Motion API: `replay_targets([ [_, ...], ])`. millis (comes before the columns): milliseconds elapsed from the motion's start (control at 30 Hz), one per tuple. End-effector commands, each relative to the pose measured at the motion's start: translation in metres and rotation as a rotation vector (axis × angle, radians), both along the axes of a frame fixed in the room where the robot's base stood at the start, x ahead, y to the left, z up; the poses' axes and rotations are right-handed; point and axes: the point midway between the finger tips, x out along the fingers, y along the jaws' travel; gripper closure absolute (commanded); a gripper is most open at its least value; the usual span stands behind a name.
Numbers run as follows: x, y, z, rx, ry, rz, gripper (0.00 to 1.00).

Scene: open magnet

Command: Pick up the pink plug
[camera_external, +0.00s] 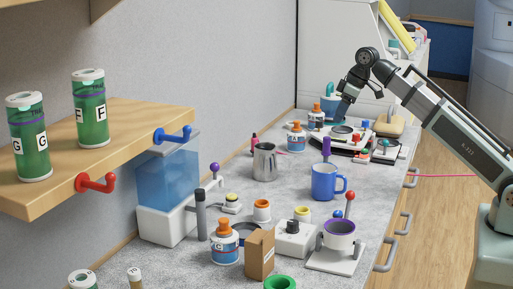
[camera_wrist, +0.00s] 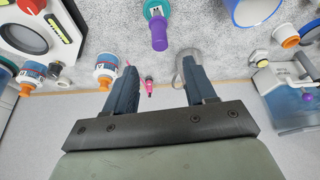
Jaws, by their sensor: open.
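The pink plug (camera_wrist: 148,86) is small, with a dark part and a thin pink cord, and lies on the grey counter near the wall edge. In the wrist view it appears between my gripper's (camera_wrist: 158,75) two blue-grey fingers, closer to the left one. In the external view the plug (camera_external: 254,141) shows small beside the metal pitcher (camera_external: 265,162), with pink cord to its right. My gripper (camera_external: 343,108) is open, with nothing seen between its fingers at their tips. It is over the far part of the counter, to the right of the plug and apart from it.
The metal pitcher also shows behind my right finger in the wrist view (camera_wrist: 181,63). White bottles with orange caps (camera_external: 296,137) stand near the plug. A purple-handled item (camera_external: 326,149) and a blue mug (camera_external: 326,182) are nearby. A wooden shelf (camera_external: 120,128) overhangs the left.

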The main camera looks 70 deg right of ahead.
Motion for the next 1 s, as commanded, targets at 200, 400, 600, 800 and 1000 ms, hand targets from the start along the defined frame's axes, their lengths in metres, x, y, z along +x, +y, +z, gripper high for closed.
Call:
replay_targets([
  [200,0.000,0.000,0.000,0.000,0.000,0.000,0.45],
  [400,0.000,0.000,0.000,0.000,0.000,0.000,0.45],
  [600,0.000,0.000,0.000,0.000,0.000,0.000,0.42],
  [800,0.002,-0.001,-0.008,0.002,0.014,0.000,0.42],
  [1000,0.033,-0.007,-0.024,0.010,0.059,-0.002,0.42],
])
